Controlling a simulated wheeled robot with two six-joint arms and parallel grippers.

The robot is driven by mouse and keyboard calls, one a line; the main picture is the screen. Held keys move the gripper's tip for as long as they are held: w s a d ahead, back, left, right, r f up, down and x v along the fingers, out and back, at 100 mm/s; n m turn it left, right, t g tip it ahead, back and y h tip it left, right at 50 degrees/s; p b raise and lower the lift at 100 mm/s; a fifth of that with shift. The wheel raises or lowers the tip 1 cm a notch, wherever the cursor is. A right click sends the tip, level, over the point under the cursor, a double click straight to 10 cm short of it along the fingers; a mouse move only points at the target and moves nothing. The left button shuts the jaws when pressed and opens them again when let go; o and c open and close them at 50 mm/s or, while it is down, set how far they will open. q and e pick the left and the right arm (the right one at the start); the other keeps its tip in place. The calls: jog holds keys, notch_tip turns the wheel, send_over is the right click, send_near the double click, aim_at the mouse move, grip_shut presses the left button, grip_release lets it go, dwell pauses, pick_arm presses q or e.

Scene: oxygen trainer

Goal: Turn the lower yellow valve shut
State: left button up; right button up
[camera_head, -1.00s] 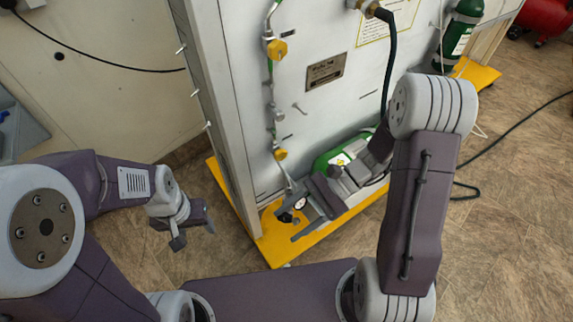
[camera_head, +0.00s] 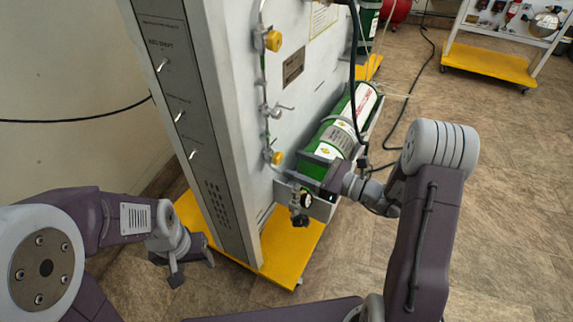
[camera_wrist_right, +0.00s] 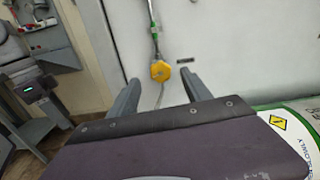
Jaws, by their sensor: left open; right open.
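The lower yellow valve (camera_head: 275,157) is a small lobed knob on a thin pipe on the white panel. In the right wrist view it (camera_wrist_right: 160,71) appears between the fingertips of my right gripper (camera_wrist_right: 160,78). The fingers stand apart on either side of it in that picture, and I cannot tell whether they touch it. In the head view my right gripper (camera_head: 302,170) is just right of the valve, its fingers partly hidden. My left gripper (camera_head: 193,271) is open and empty, low to the left of the panel, away from the valve.
The upper yellow valve (camera_head: 272,40) is higher on the same pipe. A green cylinder (camera_head: 338,133) lies behind my right gripper, and a gauge (camera_head: 305,201) is below. The yellow base (camera_head: 282,262) sticks out under the panel. Open floor lies to the right.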

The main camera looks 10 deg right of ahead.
aim_at(281, 158)
jog(key=x, duration=0.4)
jog(key=shift+b, duration=0.4)
grip_shut()
jog(key=shift+r+m+p, duration=0.15)
jog(key=shift+m+p, duration=0.25)
jog(key=shift+p, duration=0.3)
jog(key=m+p, duration=0.3)
jog(key=p, duration=0.1)
jog(key=shift+r+p, duration=0.1)
jog(key=shift+p, duration=0.25)
jog(key=shift+f+m+p, duration=0.25)
jog(key=shift+m+p, duration=1.25)
jog(key=shift+m, duration=0.1)
jog(key=shift+f, duration=0.1)
grip_release()
